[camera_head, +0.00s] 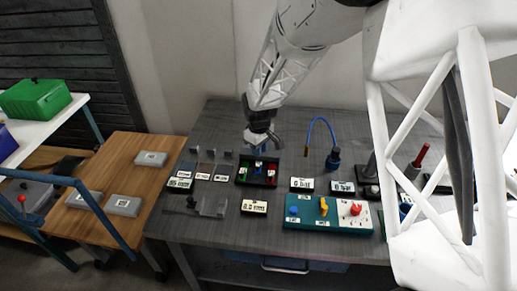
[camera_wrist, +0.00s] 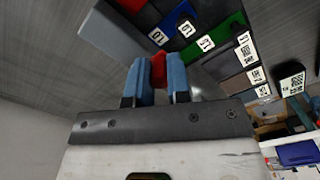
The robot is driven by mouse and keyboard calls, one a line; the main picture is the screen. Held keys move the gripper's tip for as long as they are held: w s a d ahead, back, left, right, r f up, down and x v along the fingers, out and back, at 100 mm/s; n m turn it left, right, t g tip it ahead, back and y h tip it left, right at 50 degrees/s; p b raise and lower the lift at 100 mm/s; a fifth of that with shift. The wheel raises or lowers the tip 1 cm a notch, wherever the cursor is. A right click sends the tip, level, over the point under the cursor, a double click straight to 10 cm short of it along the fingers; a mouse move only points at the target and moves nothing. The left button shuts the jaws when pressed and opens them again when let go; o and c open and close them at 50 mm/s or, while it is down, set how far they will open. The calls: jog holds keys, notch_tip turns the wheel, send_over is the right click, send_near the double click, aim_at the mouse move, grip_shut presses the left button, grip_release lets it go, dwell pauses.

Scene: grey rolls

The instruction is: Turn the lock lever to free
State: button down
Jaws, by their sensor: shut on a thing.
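My gripper (camera_head: 262,142) is over the dark tray (camera_head: 243,180) near the middle of the grey bench. In the wrist view, the two blue fingers of my gripper (camera_wrist: 161,78) are shut on a small red thing (camera_wrist: 158,66). Most of the red thing is hidden between the fingers. A teal panel (camera_head: 300,222) stands to the right of the tray at the front of the bench. It carries a blue knob (camera_head: 293,210), a yellow lever (camera_head: 323,205) and a red knob (camera_head: 355,209). I cannot tell from the labels which part is the lock lever.
A blue block (camera_wrist: 178,20) and a green strip (camera_wrist: 216,44) lie close to my fingers in the wrist view. A blue bent cable (camera_head: 320,120) rises behind the panel. Grey boxes (camera_head: 122,205) lie on the wooden table at left.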

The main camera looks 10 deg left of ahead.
jog(key=c, duration=1.1)
grip_release()
jog(key=shift+r, duration=0.2)
jog(key=shift+r, duration=3.75)
jog(key=shift+d, duration=0.1)
